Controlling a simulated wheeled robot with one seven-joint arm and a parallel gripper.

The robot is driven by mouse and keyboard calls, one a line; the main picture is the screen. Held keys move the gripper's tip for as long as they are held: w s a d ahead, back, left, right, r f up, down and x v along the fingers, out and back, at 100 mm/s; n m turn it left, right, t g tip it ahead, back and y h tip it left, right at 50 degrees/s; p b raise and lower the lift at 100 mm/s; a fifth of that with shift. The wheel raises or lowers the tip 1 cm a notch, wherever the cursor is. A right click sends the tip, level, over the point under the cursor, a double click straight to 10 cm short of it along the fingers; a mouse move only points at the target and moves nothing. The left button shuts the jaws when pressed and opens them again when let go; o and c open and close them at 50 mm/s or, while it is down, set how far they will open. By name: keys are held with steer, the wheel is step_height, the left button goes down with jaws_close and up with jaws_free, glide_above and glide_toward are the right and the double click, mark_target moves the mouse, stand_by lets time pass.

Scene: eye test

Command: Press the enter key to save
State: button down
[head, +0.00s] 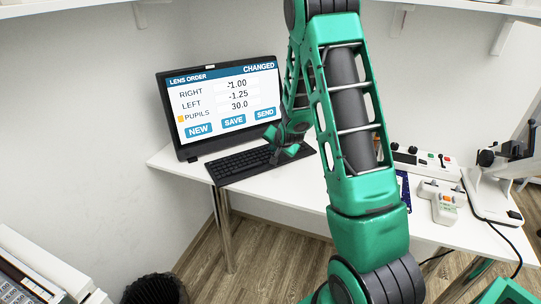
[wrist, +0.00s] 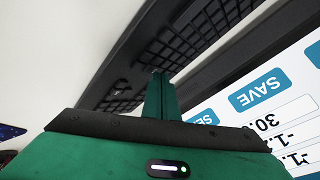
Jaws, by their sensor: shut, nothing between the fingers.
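The black keyboard (head: 238,165) lies on the white desk in front of the monitor. My gripper (head: 291,151) is shut and empty at the keyboard's right end and covers part of it. In the wrist view my gripper's fingertips (wrist: 159,74) are together over the near edge of the keyboard (wrist: 185,42); I cannot tell whether they touch a key. The enter key cannot be made out. The monitor (head: 223,103) reads LENS ORDER, CHANGED, right -1.00, left -1.25, pupils 30.0, with an orange mark beside PUPILS and buttons NEW, SAVE and SEND.
Right of my arm on the white desk (head: 300,188) are a white control box (head: 420,160), a small white device with buttons (head: 444,205) and a white instrument (head: 492,190). A dark bin (head: 153,289) stands on the floor. A wall is close at the left.

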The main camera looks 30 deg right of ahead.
steer(key=shift+f, duration=0.15)
stand_by(0.5)
steer(key=shift+r, duration=0.9)
steer(key=shift+r, duration=2.5)
